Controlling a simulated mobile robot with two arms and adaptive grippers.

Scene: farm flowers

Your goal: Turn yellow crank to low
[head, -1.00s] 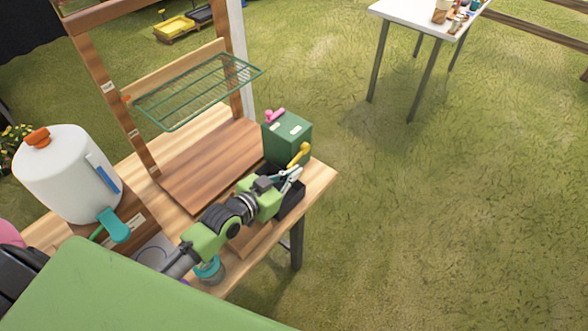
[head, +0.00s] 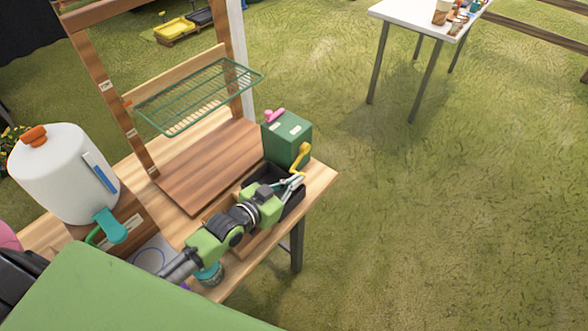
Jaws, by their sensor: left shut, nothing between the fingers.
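The yellow crank (head: 303,151) sticks out from the front of a green box (head: 288,136) at the right end of the wooden bench. My left gripper (head: 297,183) is just below the crank, over a black tray (head: 262,177) in front of the box. Its fingers are shut with nothing between them. They look close to the crank's lower part; I cannot tell whether they touch it. A pink crank or knob (head: 273,116) is on the box's far left side. My right gripper is not in view.
A white dispenser (head: 62,170) with an orange knob and teal tap stands at the bench's left. A green wire rack (head: 200,95) hangs above the wooden bench (head: 322,178). Grass lies open to the right, with a white table (head: 420,18) farther off.

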